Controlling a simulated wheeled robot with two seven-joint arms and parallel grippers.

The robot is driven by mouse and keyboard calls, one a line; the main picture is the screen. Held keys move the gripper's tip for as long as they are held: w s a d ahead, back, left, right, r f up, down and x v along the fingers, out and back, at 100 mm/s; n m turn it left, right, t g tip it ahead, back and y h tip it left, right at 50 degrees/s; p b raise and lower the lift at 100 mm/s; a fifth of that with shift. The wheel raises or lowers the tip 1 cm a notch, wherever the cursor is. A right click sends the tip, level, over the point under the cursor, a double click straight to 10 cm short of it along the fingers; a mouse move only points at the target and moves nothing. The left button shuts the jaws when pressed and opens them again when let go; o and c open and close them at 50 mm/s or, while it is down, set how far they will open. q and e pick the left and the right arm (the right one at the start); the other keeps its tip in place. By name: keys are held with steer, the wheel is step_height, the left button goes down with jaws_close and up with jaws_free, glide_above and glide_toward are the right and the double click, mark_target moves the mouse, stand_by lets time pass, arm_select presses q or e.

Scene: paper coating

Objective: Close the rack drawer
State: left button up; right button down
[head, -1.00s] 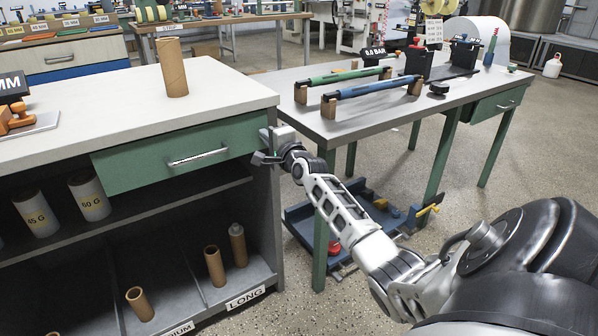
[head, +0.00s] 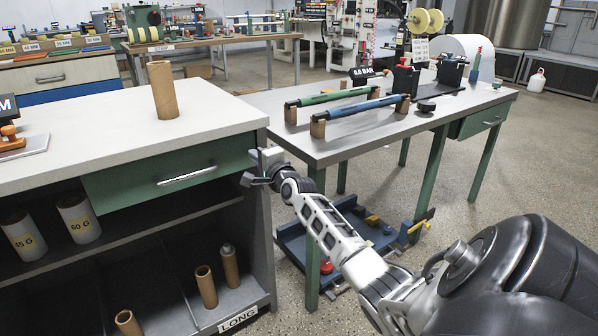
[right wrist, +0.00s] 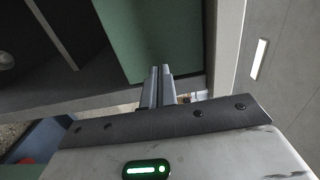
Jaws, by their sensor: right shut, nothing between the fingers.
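The rack drawer has a green front (head: 130,188) with a silver handle (head: 187,175), under the pale top of the rack (head: 90,120). Its front looks near flush with the rack; I cannot tell whether a small gap is left. My right gripper (head: 247,179) is at the right end of the drawer front, to the right of the handle. In the right wrist view, the two fingers (right wrist: 160,71) are together and empty, with their tips at the edge of the green drawer front (right wrist: 160,35). Contact is unclear. My left gripper is out of view.
A cardboard tube (head: 163,90) stands on the rack top. Rolls and tubes stand on the shelves below. A table (head: 365,140) with a green rod and a blue rod on it stands right of the rack, behind my right arm. A blue cart (head: 292,243) is under it.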

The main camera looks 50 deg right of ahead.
arm_select(q)
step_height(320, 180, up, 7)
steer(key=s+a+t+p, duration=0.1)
steer(key=p, duration=0.2)
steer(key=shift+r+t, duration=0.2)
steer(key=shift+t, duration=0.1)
arm_select(e)
steer(key=v, duration=1.2)
steer(key=shift+s, duration=0.35)
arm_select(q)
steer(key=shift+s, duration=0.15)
